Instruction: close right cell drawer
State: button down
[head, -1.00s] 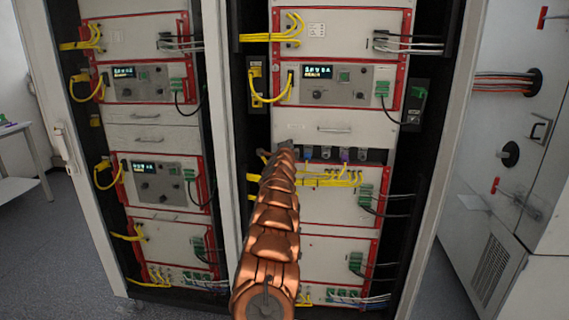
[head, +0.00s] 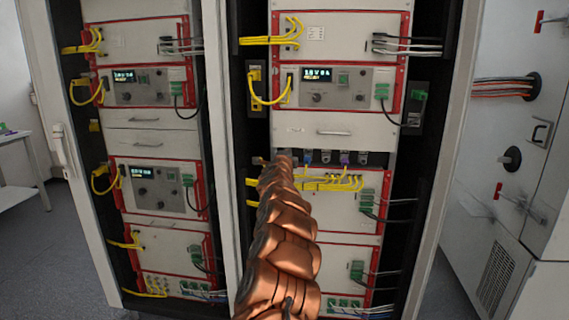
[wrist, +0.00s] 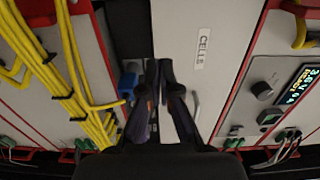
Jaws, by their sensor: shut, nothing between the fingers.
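The right cell drawer (head: 372,135) is a pale front with a bar handle (head: 333,132), midway up the right rack. In the wrist view its front (wrist: 205,22) carries a "CELLS" label (wrist: 203,48). I cannot tell how far it stands out. My gripper (head: 268,160) is at the drawer's lower left, partly hidden by my copper arm. In the wrist view my gripper (wrist: 158,78) has its dark fingers close together, empty, in front of the drawer's edge. Contact cannot be told.
Below the drawer is a dark strip with several connectors, one blue (wrist: 128,84). Yellow cables (head: 330,183) run just under it. A red-framed unit with a display (head: 318,73) sits above. The left rack has two closed-looking drawers (head: 125,142). A grey cabinet (head: 510,130) stands right.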

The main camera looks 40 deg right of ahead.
jog(key=b+v, duration=0.2)
jog(key=v, duration=0.4)
jog(key=shift+s+a, duration=0.15)
jog(key=shift+a, duration=0.15)
dwell(0.3)
jog(key=shift+r, duration=0.1)
